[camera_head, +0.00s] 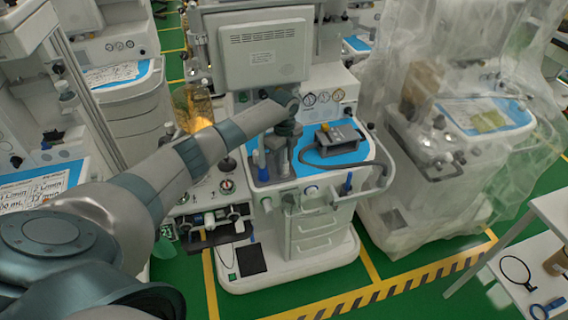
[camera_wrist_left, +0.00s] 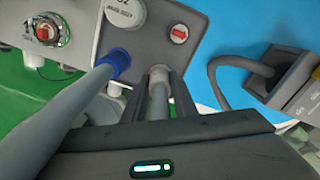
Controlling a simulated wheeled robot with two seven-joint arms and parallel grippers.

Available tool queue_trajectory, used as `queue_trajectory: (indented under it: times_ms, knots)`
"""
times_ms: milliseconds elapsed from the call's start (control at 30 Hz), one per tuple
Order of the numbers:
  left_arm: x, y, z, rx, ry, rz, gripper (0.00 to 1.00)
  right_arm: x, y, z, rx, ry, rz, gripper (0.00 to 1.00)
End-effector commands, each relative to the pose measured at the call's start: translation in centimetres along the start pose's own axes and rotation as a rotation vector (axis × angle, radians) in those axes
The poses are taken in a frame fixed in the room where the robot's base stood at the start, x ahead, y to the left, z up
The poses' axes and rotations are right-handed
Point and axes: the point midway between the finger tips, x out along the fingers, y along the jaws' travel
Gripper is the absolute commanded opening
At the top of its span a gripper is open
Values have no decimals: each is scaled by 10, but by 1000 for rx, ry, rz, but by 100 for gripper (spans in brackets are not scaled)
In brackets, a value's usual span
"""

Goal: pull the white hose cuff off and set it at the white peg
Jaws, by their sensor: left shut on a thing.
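My left gripper (camera_head: 282,168) is at the front left of the middle cart's blue top. In the left wrist view its two dark fingers (camera_wrist_left: 160,92) are shut on the white hose cuff (camera_wrist_left: 159,76), which sits at the end of a grey hose. Whether the cuff still touches a port is unclear. A blue hose cuff (camera_wrist_left: 116,64) on another grey hose is just left of the fingers. A pale round port (camera_wrist_left: 126,14) is on the grey panel above. In the head view a small white fitting (camera_head: 312,190), possibly the white peg, is on the cart's front.
A dark grey device (camera_head: 338,138) with a hose lies on the blue cart top, right of my gripper. A curved grey rail (camera_head: 374,190) and a blue peg (camera_head: 347,184) stand at the cart's right front. A plastic-covered cart (camera_head: 440,170) is further right.

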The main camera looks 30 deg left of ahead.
Motion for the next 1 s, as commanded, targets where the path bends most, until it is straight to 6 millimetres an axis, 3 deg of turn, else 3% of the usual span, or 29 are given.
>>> queue_trajectory:
  times_ms: [133,167,233,267,733,1000]
  knots:
    - [4,0,0,0,0,0,0,2,0,0,0,0,0,47]
    - [4,0,0,0,0,0,27,2,0,0,0,0,0,47]
    - [3,0,0,0,0,0,44,2,0,0,0,0,0,47]
    - [3,0,0,0,0,0,47,2,0,0,0,0,0,47]
    - [-3,0,0,0,0,-1,47,4,0,0,0,0,0,47]
    - [-35,-1,0,1,0,-4,47,16,-1,2,0,0,0,47]
